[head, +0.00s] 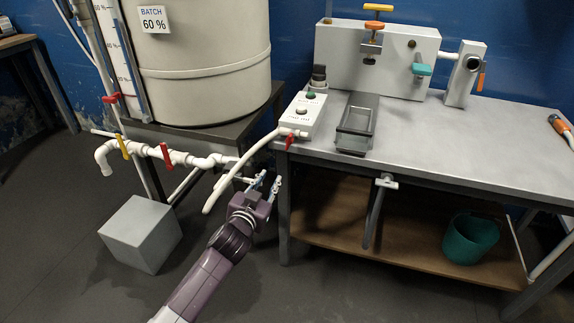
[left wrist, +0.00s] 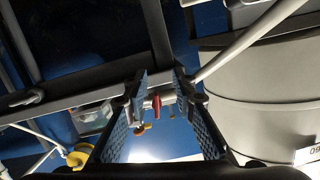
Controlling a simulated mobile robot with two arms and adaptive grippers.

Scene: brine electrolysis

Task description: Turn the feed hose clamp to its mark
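A white hose (head: 240,168) runs from the white control box (head: 303,114) at the table's left edge down to the left. A small red clamp handle (head: 290,141) sits by the hose's upper end, under the box. My left gripper (head: 268,182) is below the table edge, right of the hose, apart from the red handle. Its fingers stand apart with nothing between them; they also show open in the left wrist view (left wrist: 158,90). There, a red handle (left wrist: 156,102) appears beyond the fingers; I cannot tell which one. No mark is legible. My right gripper is out of view.
White piping with a yellow valve handle (head: 124,146) and a red valve handle (head: 166,155) runs below the tank (head: 205,60). A grey block (head: 141,234) stands on the floor. A tray (head: 356,122) is on the table; a green bucket (head: 471,239) is on its shelf.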

